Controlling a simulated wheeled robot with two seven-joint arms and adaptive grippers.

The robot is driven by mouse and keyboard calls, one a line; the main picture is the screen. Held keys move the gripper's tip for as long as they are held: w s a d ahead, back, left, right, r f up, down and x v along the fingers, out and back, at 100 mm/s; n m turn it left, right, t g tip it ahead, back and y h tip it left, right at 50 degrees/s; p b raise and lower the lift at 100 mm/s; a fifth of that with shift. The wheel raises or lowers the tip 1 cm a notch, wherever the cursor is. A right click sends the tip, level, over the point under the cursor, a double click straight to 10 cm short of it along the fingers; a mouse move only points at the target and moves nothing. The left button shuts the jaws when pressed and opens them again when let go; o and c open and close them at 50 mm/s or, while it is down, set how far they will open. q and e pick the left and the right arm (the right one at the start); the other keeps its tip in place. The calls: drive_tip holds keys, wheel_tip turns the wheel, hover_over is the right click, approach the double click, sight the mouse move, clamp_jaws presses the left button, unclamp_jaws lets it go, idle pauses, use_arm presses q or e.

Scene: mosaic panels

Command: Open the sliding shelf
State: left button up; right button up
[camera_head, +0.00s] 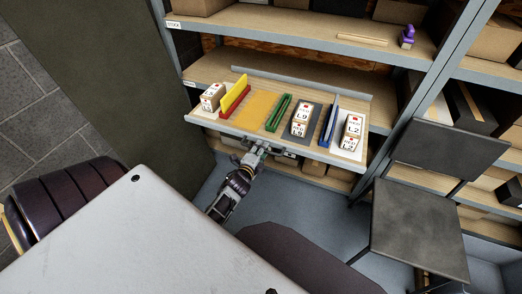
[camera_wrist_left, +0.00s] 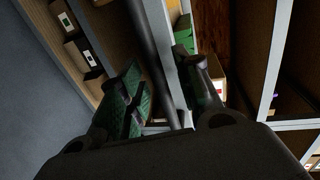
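The sliding shelf (camera_head: 345,154) is a pale board with a grey front edge and a handle (camera_head: 277,151) at its middle. In the head view it juts out in front of the rack. My left gripper (camera_head: 257,152) is at the handle. In the left wrist view a dark bar (camera_wrist_left: 158,70) and the grey shelf edge (camera_wrist_left: 176,75) run between the parted fingers of my left gripper (camera_wrist_left: 168,95). The fingers look open around the bar; whether one touches it I cannot tell. My right gripper is not in view.
The shelf carries white boxes (camera_head: 302,115), a yellow panel (camera_head: 236,88), a green rack (camera_head: 279,113) and a blue panel (camera_head: 329,122). A dark chair (camera_head: 418,220) stands at the right. Open floor (camera_head: 325,210) lies before the rack (camera_head: 440,70).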

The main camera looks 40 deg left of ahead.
use_arm(q)
drive_tip(key=v, duration=1.1)
drive_tip(key=shift+s, duration=0.35)
drive_tip(key=shift+d, duration=0.1)
idle(0.7)
